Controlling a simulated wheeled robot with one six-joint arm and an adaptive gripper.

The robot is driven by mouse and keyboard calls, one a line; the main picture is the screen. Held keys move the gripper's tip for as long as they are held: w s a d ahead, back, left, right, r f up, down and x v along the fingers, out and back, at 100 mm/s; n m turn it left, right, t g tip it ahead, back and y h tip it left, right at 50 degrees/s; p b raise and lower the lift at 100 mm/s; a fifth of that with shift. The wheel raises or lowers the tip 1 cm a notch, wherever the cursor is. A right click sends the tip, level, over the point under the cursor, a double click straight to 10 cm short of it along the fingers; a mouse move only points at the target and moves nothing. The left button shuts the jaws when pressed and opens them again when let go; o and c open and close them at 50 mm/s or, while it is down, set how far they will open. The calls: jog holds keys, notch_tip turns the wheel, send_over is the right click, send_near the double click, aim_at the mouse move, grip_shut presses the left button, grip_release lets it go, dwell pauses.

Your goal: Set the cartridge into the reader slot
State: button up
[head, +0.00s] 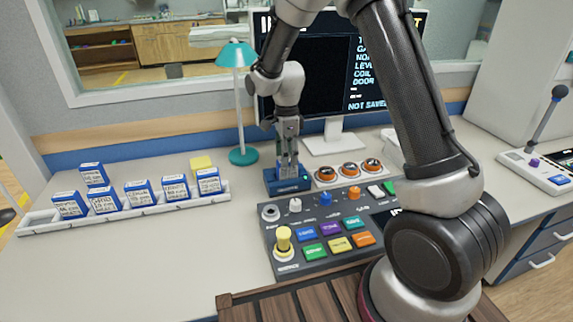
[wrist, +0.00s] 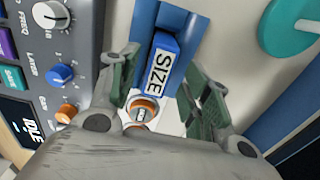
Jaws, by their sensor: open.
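A blue cartridge (wrist: 163,45) with a white label reading SIZE shows between my fingers in the wrist view, at the blue reader (wrist: 178,17). My gripper (wrist: 162,88) is open, with one finger on each side of the cartridge and apart from it. In the head view, my gripper (head: 288,157) points down right over the dark blue reader (head: 287,184), which has a small green light. The fingers hide most of the slot there, so I cannot tell how deep the cartridge sits.
A white tray (head: 130,217) with several labelled cartridges lies at the left. The button console (head: 330,235) is in front of the reader. A teal lamp (head: 243,155) and the monitor (head: 336,142) stand behind. Three orange-topped knobs (head: 348,169) sit to its right.

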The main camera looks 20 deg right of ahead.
notch_tip(320, 180, up, 8)
jog(key=s+d+r+n+t, duration=0.2)
jog(key=s+d+r+n, duration=0.55)
jog(key=s+r, duration=0.4)
jog(key=s+d+r+n+t, duration=0.1)
jog(key=s+n, duration=0.4)
jog(key=s, duration=0.5)
jog(key=s+d+r+n+t, duration=0.1)
jog(key=s+d+r+n, duration=0.1)
jog(key=s+d+n, duration=0.3)
jog(key=s+d, duration=0.1)
jog(key=s, duration=0.3)
jog(key=shift+s+d+r, duration=0.2)
jog(key=shift+s+r, duration=0.15)
jog(key=shift+r, duration=0.05)
jog(key=shift+n, duration=0.25)
